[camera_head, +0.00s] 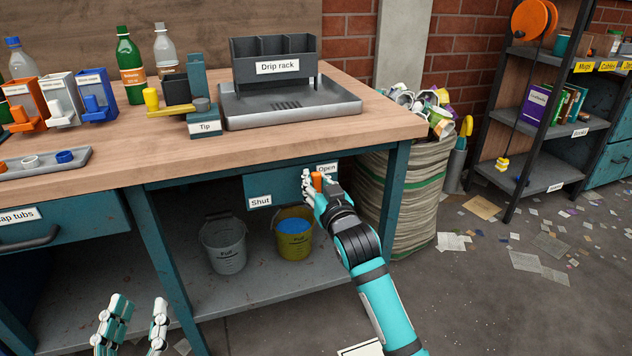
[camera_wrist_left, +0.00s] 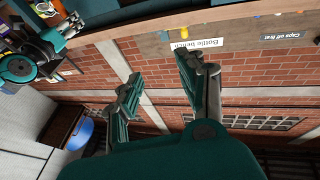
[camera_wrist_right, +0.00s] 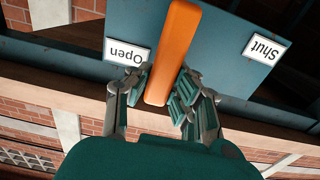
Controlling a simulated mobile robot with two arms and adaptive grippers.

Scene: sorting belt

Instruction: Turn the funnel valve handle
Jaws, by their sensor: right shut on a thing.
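The orange valve handle (camera_wrist_right: 172,55) stands out from a teal panel (camera_wrist_right: 215,50) in the right wrist view, beside the "Open" label (camera_wrist_right: 127,53). The "Shut" label (camera_wrist_right: 264,50) is at the panel's other end. In the head view the handle (camera_head: 317,181) is mostly hidden by my right gripper (camera_head: 314,184), under the bench edge. My right gripper (camera_wrist_right: 150,96) is shut on the handle, with fingers on both sides of it. My left gripper (camera_head: 138,325) is low at the left, empty, with its fingers apart; they also show in the left wrist view (camera_wrist_left: 160,88).
A yellow bucket (camera_head: 293,245) with blue contents and a grey bucket (camera_head: 224,245) stand on the lower shelf below the panel. The drip rack (camera_head: 272,70) and tip station (camera_head: 204,127) are on the bench. A bench leg (camera_head: 394,190) and a full sack (camera_head: 420,205) are close right.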

